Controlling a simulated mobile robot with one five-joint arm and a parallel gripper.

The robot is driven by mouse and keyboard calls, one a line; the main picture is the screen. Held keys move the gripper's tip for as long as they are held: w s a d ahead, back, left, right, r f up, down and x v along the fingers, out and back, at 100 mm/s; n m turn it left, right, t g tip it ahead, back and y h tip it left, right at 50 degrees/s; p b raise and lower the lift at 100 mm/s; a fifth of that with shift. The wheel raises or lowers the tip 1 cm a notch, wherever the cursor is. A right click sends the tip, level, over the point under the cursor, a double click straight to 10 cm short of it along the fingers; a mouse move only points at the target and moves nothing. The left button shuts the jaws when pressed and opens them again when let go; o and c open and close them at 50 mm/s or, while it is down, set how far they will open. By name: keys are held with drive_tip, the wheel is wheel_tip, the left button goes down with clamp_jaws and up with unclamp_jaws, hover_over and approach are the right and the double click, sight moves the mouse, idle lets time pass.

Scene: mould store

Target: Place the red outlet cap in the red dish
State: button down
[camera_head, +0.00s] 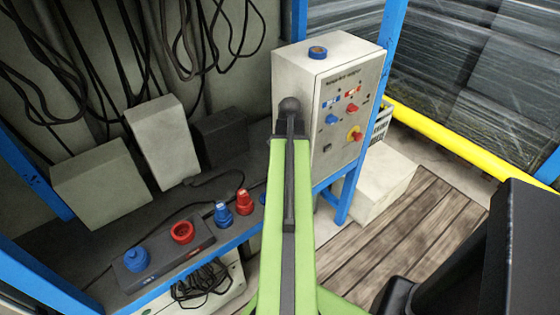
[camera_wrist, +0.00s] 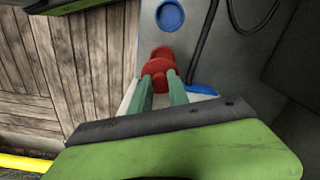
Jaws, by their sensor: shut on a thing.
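My gripper (camera_wrist: 160,85) has its two green fingers closed on a red piece (camera_wrist: 156,68), which looks like the red outlet cap. I see no red dish near the fingertips in the wrist view.
A blue round piece (camera_head: 137,260) sits on the same dark bar (camera_head: 160,254). Another blue piece (camera_head: 223,213) stands beside the red knob-like one. A blue disc (camera_wrist: 170,15) lies beyond the fingertips. A white control box (camera_head: 335,110) stands close right of my arm. Cables hang behind.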

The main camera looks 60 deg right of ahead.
drive_tip(key=shift+w+a+f+b, duration=0.1)
drive_tip(key=shift+w+f+b, duration=0.05)
drive_tip(key=shift+f+b, duration=2.65)
drive_tip(key=shift+w, duration=0.2)
drive_tip(key=shift+f, duration=0.2)
drive_tip(key=shift+f+b, duration=0.25)
drive_tip(key=shift+b, duration=0.2)
drive_tip(key=shift+f+b, duration=0.3)
drive_tip(key=c, duration=1.2)
unclamp_jaws()
